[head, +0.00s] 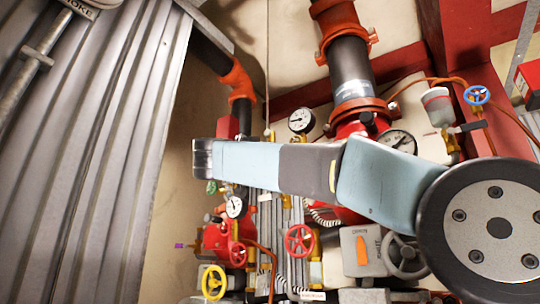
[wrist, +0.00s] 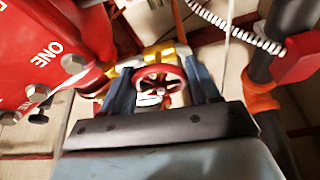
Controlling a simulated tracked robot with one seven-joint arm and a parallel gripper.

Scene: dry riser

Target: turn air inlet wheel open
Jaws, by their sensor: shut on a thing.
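In the wrist view my gripper (wrist: 160,82) has its two blue-grey fingers on either side of a small red handwheel (wrist: 167,100), shut on its rim. Brass fittings sit right behind this wheel. In the head view my gripper is hidden behind or below my arm. Two red wheels show there, one at lower middle (head: 299,240) and one further left (head: 237,254). I cannot tell which of them is the held one. No readable label marks the air inlet wheel.
A large red body (wrist: 45,50) lettered "ONE" stands close left of my gripper, and a dark pipe (wrist: 262,70) rises at right. The head view also shows a yellow wheel (head: 213,282), a blue wheel (head: 477,95), a grey wheel (head: 403,256) and gauges (head: 301,121).

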